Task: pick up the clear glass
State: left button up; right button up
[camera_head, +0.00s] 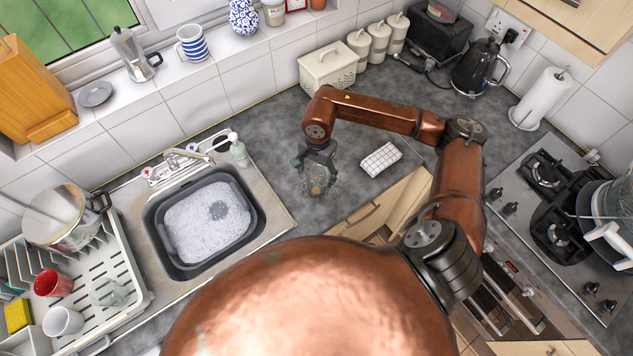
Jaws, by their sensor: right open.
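A clear glass (319,187) stands on the grey counter to the right of the sink, partly hidden by my right gripper. My right gripper (316,172) points down over it and is open, with its fingers at the glass; I cannot tell whether they touch it. Another clear glass-like item (110,293) sits in the dish rack at the lower left. My left gripper is not in view.
A folded checked cloth (380,160) lies just right of the glass. The sink holds a dark basin (256,222) of suds; a soap bottle (238,152) stands behind it. A cream bread bin (328,70) stands behind my right arm, the hob (520,207) to the right.

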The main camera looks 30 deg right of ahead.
jog(key=shift+d+f, duration=0.2)
jog(key=shift+d, duration=0.3)
jog(key=shift+f, duration=0.35)
jog(key=f+p, duration=0.1)
jog(key=f, duration=0.3)
jog(key=f+p, duration=0.1)
jog(key=f, duration=0.1)
jog(key=shift+w+a+p, duration=0.3)
jog(key=shift+w, duration=0.05)
jog(key=shift+f, duration=0.35)
jog(key=shift+c, duration=0.2)
jog(key=c, duration=1.5)
